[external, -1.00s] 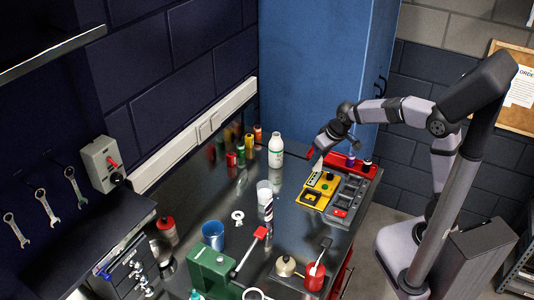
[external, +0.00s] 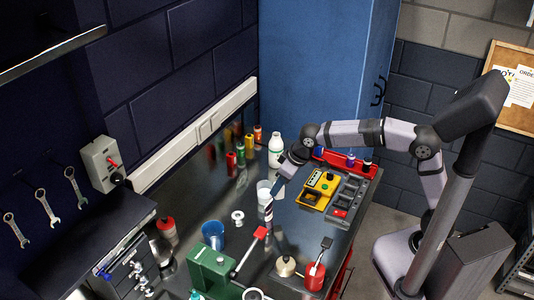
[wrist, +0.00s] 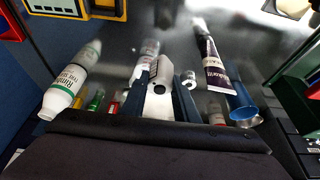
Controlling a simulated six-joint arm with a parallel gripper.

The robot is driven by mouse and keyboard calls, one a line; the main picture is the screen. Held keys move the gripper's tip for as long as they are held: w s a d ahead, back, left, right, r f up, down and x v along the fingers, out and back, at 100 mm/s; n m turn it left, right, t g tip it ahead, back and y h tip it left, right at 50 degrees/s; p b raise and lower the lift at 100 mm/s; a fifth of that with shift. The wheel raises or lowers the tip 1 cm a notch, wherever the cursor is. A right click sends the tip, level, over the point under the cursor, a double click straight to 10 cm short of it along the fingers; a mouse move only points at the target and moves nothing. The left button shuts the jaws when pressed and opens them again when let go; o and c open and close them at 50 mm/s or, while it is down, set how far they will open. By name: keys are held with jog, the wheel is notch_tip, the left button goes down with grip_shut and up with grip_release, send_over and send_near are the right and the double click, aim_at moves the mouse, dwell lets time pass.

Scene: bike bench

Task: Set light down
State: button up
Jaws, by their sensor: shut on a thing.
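In the external view the light is too small and hidden by my gripper to make out. I cannot tell its height above the bench top (external: 240,275).
A white bottle (external: 276,150) stands behind my gripper. The yellow tray (external: 312,199) lies right. Bare bench shows between them.

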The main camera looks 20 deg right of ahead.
aim_at(282, 198)
jog(key=shift+f+p, duration=0.45)
jog(key=shift+f, duration=3.55)
jog(key=shift+f, duration=0.15)
jog(key=o, duration=1.1)
jog(key=shift+d+r, duration=0.1)
jog(key=shift+r, duration=0.4)
jog(key=b+v, duration=0.1)
jog(key=v, duration=1)
jog(key=shift+s, duration=0.1)
jog(key=shift+r, duration=0.1)
jog(key=shift+c, duration=1.2)
